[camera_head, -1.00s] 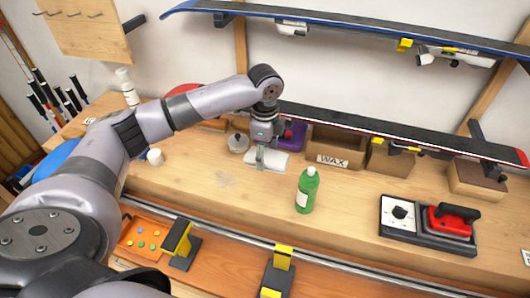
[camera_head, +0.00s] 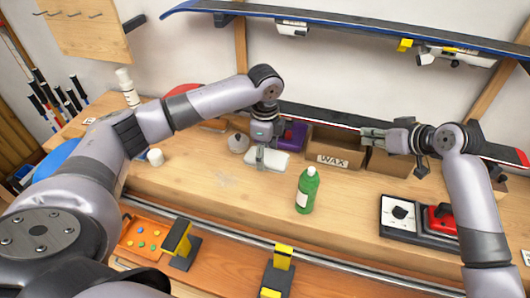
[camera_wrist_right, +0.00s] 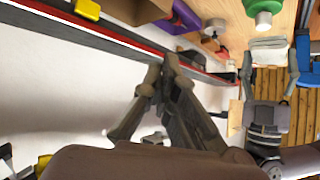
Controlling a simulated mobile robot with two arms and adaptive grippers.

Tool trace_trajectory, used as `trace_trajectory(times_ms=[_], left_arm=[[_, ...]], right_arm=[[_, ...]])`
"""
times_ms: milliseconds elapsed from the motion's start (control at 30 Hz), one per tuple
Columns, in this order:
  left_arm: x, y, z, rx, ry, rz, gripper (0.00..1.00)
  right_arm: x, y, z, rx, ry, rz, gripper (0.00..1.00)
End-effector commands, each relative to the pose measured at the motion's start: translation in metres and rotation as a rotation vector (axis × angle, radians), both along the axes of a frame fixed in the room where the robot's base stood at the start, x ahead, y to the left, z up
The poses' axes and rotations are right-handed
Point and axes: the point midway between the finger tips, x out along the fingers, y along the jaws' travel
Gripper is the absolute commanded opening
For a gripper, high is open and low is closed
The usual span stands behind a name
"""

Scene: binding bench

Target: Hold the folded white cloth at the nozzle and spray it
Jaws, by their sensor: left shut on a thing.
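The folded white cloth (camera_head: 278,164) hangs in my left gripper (camera_head: 261,160), which is shut on it above the back of the bench. It also shows in the right wrist view (camera_wrist_right: 270,45). A green bottle (camera_head: 306,191) with a white cap stands in front, to the right. My right gripper (camera_head: 371,136) is in the air in front of the cardboard boxes, right of the cloth. Its fingertips (camera_wrist_right: 160,75) come together with nothing visible between them.
A purple item (camera_head: 295,134) and a box marked WAX (camera_head: 335,150) stand behind the cloth. A ski (camera_head: 330,117) runs along the wall above.

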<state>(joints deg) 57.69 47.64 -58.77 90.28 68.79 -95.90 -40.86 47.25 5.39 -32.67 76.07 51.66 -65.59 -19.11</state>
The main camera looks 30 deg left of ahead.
Motion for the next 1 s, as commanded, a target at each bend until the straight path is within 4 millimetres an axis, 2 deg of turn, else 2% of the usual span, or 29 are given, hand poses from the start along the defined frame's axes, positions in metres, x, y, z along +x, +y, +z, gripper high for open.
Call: trace_trajectory(times_ms=[33,100,200,333,567,1000], left_arm=[[0.000,0.000,0.000,0.000,0.000,0.000,0.34],[0.000,0.000,0.000,0.000,0.000,0.000,0.34],[0.000,0.000,0.000,0.000,0.000,0.000,0.34],[0.000,0.000,0.000,0.000,0.000,0.000,0.34],[0.000,0.000,0.000,0.000,0.000,0.000,0.34],[0.000,0.000,0.000,0.000,0.000,0.000,0.34]], right_arm=[[-0.015,0.021,0.004,-0.019,-0.004,0.057,0.00],[-0.035,0.043,0.006,-0.050,-0.009,0.127,0.00],[-0.061,0.069,0.009,-0.088,-0.018,0.214,0.00],[-0.085,0.090,0.011,-0.127,-0.025,0.291,0.00],[-0.100,0.101,0.006,-0.149,-0.030,0.337,0.00],[-0.099,0.100,-0.043,-0.148,-0.029,0.335,0.00]])
